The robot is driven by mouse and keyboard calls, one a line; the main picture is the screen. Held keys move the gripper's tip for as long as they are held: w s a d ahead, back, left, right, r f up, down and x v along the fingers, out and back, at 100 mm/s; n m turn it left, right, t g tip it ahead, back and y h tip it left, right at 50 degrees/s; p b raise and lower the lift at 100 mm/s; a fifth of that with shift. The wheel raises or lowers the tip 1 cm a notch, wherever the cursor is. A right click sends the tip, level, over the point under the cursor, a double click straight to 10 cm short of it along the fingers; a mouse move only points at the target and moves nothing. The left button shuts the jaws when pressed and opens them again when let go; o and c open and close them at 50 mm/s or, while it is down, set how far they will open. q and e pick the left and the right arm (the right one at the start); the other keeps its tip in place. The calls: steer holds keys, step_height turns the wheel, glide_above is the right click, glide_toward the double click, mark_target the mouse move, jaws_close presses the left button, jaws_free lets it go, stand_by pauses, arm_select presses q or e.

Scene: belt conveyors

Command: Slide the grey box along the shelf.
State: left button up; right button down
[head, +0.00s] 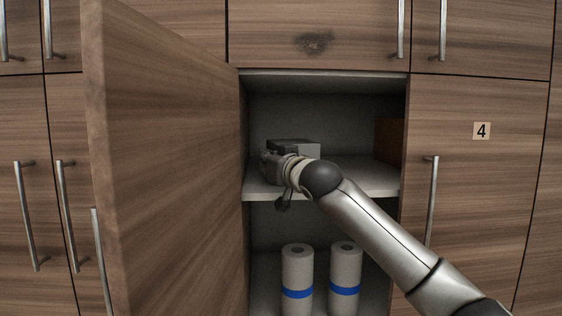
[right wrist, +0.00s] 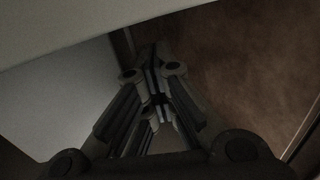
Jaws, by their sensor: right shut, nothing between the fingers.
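The grey box (head: 305,147) sits on the white middle shelf (head: 370,178) of the open cabinet, left of the middle. Its lower part is hidden behind my right gripper and wrist. My right gripper (head: 268,162) is at the front left of the box, over the shelf. In the head view I cannot tell whether it touches the box. In the right wrist view its fingers (right wrist: 155,80) are together with nothing between them. My left gripper is not in view.
A brown box (head: 389,140) stands on the same shelf at the right. The open wooden door (head: 165,170) stands left of the opening. Two white rolls with blue bands (head: 297,275) (head: 345,272) stand on the level below. Closed doors flank the cabinet.

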steer(key=shift+d, duration=7.7)
steer(key=shift+a, duration=0.2)
steer(key=shift+a, duration=0.8)
steer(key=shift+s+a+f, duration=0.1)
steer(key=shift+s, duration=0.1)
steer(key=shift+s+f+b, duration=0.1)
steer(key=shift+s+b, duration=0.25)
steer(key=shift+b, duration=0.3)
steer(key=s+b, duration=0.7)
steer(key=s, duration=0.6)
steer(key=shift+r, duration=0.2)
